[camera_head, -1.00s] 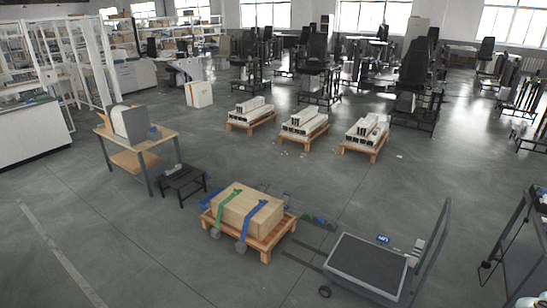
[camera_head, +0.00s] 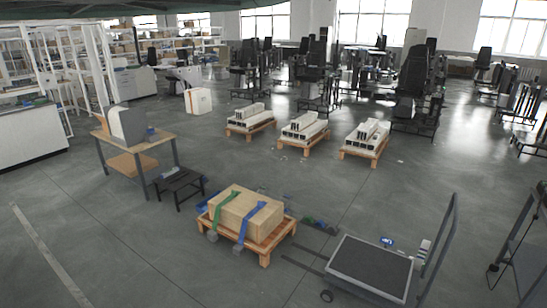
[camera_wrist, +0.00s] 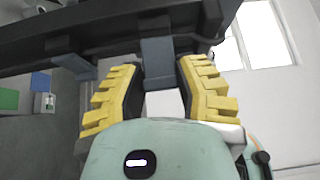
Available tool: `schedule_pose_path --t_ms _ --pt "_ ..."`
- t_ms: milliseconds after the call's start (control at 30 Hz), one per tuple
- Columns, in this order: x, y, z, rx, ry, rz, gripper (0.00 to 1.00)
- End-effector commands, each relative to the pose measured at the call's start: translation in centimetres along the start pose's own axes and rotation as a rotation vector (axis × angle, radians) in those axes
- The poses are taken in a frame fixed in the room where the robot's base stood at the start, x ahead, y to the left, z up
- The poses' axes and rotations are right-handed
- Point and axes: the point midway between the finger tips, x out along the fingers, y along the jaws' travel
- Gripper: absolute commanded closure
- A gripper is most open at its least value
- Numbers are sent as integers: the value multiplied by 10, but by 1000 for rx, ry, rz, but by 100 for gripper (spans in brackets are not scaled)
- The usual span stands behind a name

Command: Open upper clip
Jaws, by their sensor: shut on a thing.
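In the wrist view, my gripper (camera_wrist: 160,78) has two yellow ridged fingers on black pads. They are closed on a grey clip (camera_wrist: 157,52) that hangs from a long dark beam (camera_wrist: 90,33). The clip's tab lies between the fingertips, and its lower end is partly hidden. A second grey bracket-like piece (camera_wrist: 74,65) is on the beam to the left. I cannot tell from the picture whether the held clip is open. My gripper does not show in the head view.
The head view shows a strapped box (camera_head: 246,211) on a pallet (camera_head: 270,243), a cart (camera_head: 370,266) and a wooden table (camera_head: 150,139). Pallets with white profiles (camera_head: 302,127) stand farther back. Open grey floor lies between them. A window (camera_wrist: 265,35) shows in the wrist view.

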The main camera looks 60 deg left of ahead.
Motion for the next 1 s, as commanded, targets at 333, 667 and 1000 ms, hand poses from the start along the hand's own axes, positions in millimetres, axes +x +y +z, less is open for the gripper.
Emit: schedule_pose_path --t_ms 333,667,1000 --pt "-4 3 5 0 62 10 100" --pt "-4 0 4 1 87 18 100" --pt "-4 0 3 2 90 17 64"
